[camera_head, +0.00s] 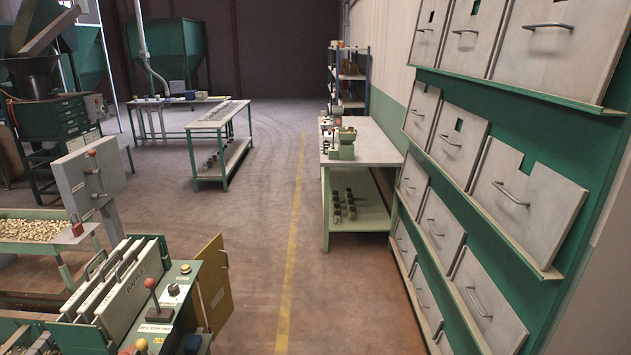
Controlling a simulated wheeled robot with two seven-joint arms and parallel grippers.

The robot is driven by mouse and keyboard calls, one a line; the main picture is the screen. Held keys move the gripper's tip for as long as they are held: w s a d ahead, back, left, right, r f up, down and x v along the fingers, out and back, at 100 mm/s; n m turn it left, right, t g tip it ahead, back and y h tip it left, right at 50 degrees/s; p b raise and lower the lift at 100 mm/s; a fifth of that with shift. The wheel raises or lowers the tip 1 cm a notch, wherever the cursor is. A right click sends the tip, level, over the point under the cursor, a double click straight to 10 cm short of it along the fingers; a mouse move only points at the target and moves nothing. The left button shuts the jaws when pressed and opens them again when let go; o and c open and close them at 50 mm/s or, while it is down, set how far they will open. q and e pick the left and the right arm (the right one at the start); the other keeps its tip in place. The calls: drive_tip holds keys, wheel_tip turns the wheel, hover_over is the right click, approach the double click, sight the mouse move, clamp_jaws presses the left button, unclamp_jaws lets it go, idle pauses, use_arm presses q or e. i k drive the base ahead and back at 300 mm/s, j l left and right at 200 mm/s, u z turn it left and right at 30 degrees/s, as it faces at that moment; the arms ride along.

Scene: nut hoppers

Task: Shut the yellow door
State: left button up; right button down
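The yellow door (215,287) is at the lower left, on the right side of a green machine (183,318). It stands upright and appears swung out, apart from the machine along part of its edge. A small pale plate is on its face. Its lower edge and part of its hinge side are hidden behind the machine's panel. Neither of my grippers is in view.
The machine carries a red-knobbed lever (152,292), buttons and white baffle plates (125,285). A wall of grey drawer panels (525,195) stands at the right. A workbench (360,148) is beyond. The floor (290,265) between is clear, with a yellow line.

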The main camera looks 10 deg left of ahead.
sight(213, 279)
drive_tip(key=i+u, duration=0.2)
drive_tip(key=i, duration=0.35)
drive_tip(key=i+l+u, duration=0.2)
drive_tip(key=i, duration=0.35)
drive_tip(key=i+l+u, duration=0.2)
drive_tip(key=i, duration=0.3)
